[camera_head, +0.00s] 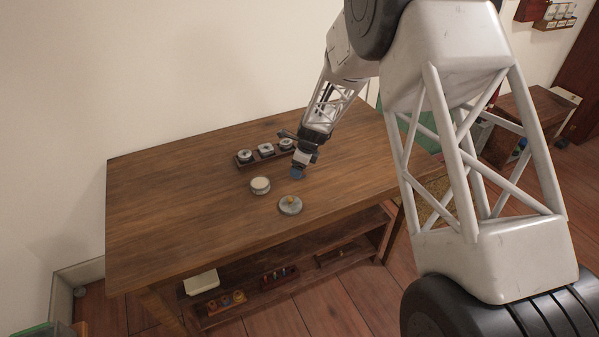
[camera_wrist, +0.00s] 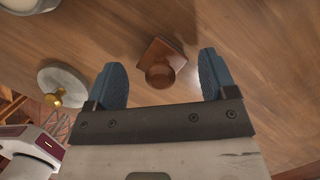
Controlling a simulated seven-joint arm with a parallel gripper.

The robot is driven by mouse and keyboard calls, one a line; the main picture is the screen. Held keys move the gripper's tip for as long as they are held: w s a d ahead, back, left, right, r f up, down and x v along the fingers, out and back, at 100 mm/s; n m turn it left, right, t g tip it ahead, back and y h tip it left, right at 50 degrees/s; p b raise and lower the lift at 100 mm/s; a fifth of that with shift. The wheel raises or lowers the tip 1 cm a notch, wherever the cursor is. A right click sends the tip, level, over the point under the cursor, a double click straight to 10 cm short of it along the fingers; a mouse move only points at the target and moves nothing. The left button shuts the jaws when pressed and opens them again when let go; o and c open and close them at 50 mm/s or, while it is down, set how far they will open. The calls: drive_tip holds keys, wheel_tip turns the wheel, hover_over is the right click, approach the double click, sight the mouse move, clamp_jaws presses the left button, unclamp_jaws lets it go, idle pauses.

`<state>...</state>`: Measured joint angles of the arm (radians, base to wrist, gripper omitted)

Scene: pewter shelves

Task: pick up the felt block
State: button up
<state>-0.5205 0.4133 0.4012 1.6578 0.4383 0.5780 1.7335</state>
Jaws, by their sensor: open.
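A small reddish-brown block with a round knob on top, which I take to be the felt block (camera_wrist: 153,52), lies on the wooden table. In the wrist view it is between and slightly beyond the two blue fingertips of my gripper (camera_wrist: 161,65), with a gap on both sides. My gripper (camera_head: 297,173) is open and empty, pointing down low over the table in the head view. I cannot make out the block in the head view; the gripper seems to hide it. I cannot see any felt on it.
A grey disc with a brass knob (camera_head: 290,206) and a round pale-topped tin (camera_head: 260,186) stand close by. A dark rack (camera_head: 245,163) with three round pieces lies behind. The table's left side (camera_head: 170,200) is clear. A lower shelf holds small items.

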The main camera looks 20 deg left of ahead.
drive_tip(key=shift+x, duration=1.1)
drive_tip(key=shift+c, duration=0.3)
drive_tip(key=c, duration=0.7)
drive_tip(key=shift+o, duration=0.2)
drive_tip(key=shift+r, duration=0.15)
drive_tip(key=shift+r, duration=0.8)
drive_tip(key=shift+s+r, duration=0.1)
drive_tip(key=shift+r, duration=0.8)
drive_tip(key=s+d, duration=0.2)
drive_tip(key=s, duration=0.2)
drive_tip(key=s+d+r, duration=0.1)
drive_tip(key=s+d, duration=0.2)
drive_tip(key=s, duration=0.2)
drive_tip(key=s+d, duration=0.3)
drive_tip(key=s, duration=0.1)
drive_tip(key=shift+s+d+r, duration=0.15)
drive_tip(key=shift+d, duration=0.1)
